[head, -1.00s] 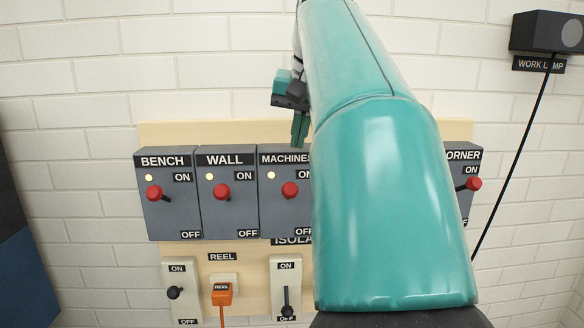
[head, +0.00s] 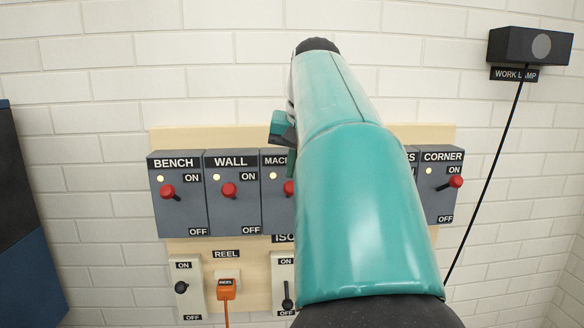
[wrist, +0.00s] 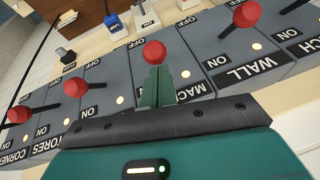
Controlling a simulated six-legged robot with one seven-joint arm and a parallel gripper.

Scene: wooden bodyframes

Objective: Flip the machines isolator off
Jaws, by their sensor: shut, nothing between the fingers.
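The machines isolator is a grey box (head: 276,213) with a red-knobbed lever and ON and OFF labels. In the head view my arm covers its right part. Its small lamp (head: 273,176) is lit. The red knob (head: 289,187) shows at my arm's edge, and in the wrist view the knob (wrist: 154,54) is just beyond my fingertips. My gripper (wrist: 157,72) is shut and empty, its green fingers together on the ON side of the lever. Whether they touch the knob I cannot tell. In the head view the fingers (head: 290,168) are just above the knob.
Similar isolators flank it: BENCH (head: 178,215), WALL (head: 231,211) and CORNER (head: 439,200), each with a lit lamp. Below are a black-lever switch (head: 188,299), an orange REEL plug (head: 226,290) and another switch (head: 284,270). A work lamp (head: 520,46) is at upper right.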

